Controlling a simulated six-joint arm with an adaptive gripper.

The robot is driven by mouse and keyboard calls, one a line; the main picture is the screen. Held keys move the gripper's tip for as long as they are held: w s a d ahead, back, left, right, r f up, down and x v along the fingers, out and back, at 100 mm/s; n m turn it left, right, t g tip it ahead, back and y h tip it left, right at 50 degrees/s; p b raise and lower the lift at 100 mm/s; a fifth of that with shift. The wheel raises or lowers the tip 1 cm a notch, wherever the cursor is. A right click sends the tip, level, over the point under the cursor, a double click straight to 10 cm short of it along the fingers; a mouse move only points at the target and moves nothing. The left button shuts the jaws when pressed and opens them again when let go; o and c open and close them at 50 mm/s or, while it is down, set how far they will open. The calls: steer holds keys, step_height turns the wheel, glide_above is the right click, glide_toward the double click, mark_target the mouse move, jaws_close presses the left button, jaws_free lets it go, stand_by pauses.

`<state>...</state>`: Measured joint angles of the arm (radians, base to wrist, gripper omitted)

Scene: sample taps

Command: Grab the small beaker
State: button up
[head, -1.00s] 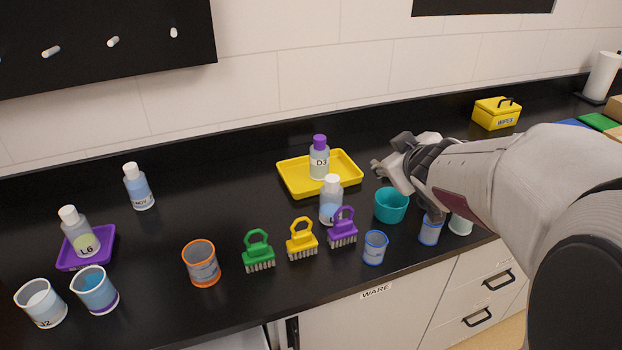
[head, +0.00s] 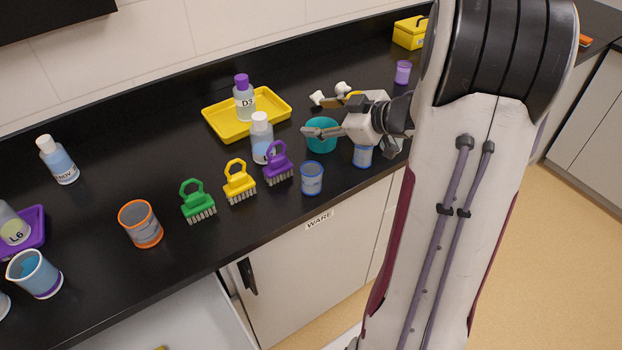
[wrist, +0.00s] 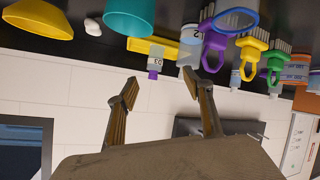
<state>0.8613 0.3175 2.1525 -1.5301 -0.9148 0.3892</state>
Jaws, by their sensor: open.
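Two small blue-rimmed beakers stand upright near the front edge in the head view. One small beaker (head: 312,178) is right of the purple brush; the other small beaker (head: 362,156) is below my gripper, partly covered by it. Which one the task means I cannot tell. A blue-rimmed beaker also shows at the top of the wrist view (wrist: 237,19), which is upside down. My gripper (head: 325,117) is open and empty above the counter by the teal cup (head: 322,139), apart from both beakers. Its spread fingers show in the wrist view (wrist: 160,84).
Purple brush (head: 278,166), yellow brush (head: 239,184) and green brush (head: 197,203) stand left of the beakers. A white-capped bottle (head: 262,142) and yellow tray (head: 216,124) with a bottle are behind. An orange-rimmed beaker (head: 141,226) is left. The counter is clear between tray and left bottle (head: 59,161).

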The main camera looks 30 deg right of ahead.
mark_target(311, 177)
steer(key=s+f+y, duration=0.2)
steer(key=s, duration=0.1)
steer(key=s+a+f+g+y, duration=0.1)
steer(key=s+f+y, duration=0.1)
steer(key=s+f, duration=0.1)
steer(key=s+f+n+g+y, duration=0.1)
steer(key=s+f+y, duration=0.1)
steer(key=s+f, duration=0.1)
steer(key=shift+s+a, duration=0.15)
steer(key=shift+s, duration=0.25)
steer(key=shift+s+f, duration=0.3)
steer(key=shift+f, duration=0.1)
steer(key=shift+x, duration=1.3)
steer(key=shift+w+a, duration=0.1)
steer(key=shift+x, duration=2.45)
